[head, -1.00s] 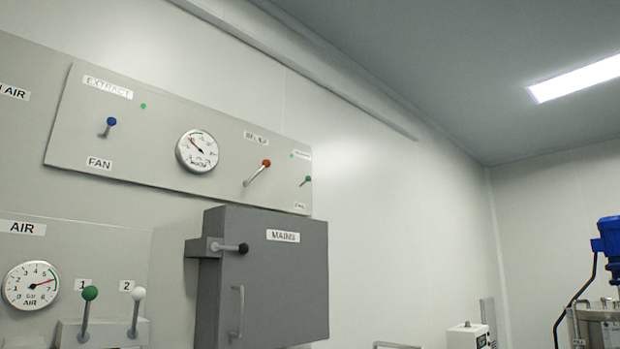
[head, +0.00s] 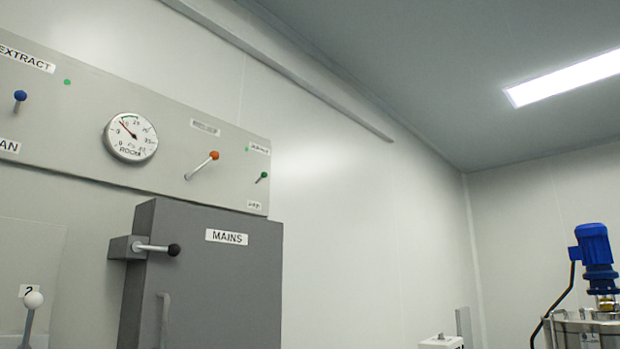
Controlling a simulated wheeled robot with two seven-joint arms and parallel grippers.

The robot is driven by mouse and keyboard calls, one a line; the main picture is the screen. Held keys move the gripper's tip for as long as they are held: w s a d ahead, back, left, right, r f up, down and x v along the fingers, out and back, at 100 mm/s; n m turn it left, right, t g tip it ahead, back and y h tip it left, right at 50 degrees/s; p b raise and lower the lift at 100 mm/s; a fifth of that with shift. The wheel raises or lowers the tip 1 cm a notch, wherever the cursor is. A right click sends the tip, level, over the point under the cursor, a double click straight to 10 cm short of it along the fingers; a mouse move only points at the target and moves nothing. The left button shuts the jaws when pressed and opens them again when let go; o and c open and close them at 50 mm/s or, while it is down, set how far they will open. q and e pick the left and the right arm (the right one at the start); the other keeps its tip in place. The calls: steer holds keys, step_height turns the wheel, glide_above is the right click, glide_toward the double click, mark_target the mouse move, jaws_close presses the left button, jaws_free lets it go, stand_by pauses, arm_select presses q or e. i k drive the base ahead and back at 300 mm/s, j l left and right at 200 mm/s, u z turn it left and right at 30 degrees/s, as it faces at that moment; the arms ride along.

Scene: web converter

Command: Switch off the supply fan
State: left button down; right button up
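A wall panel (head: 85,150) at the upper left carries several controls. At its right end is a small green-knobbed lever (head: 262,177), between a small label above, which seems to read SUPPLY (head: 259,148), and a label below (head: 254,205) too small to read surely. A small green lamp (head: 246,149) sits beside the upper label. The lever slants up to the right. At the left end, a blue-knobbed lever (head: 19,99) stands below the EXTRACT label (head: 25,58), with a green lamp (head: 67,82) nearby. Neither gripper shows.
An orange-knobbed lever (head: 203,166) and a round gauge (head: 130,136) sit mid-panel. Below is a grey MAINS cabinet (head: 215,285) with a black-knobbed side handle (head: 158,248). A white-knobbed lever (head: 31,308) is lower left. A blue motor (head: 594,245) stands far right.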

mark_target(265, 174)
steer(key=i+l+z, duration=0.25)
steer(key=i, duration=0.2)
steer(key=i+l+z, duration=0.1)
steer(key=i+z, duration=0.15)
steer(key=i, duration=0.25)
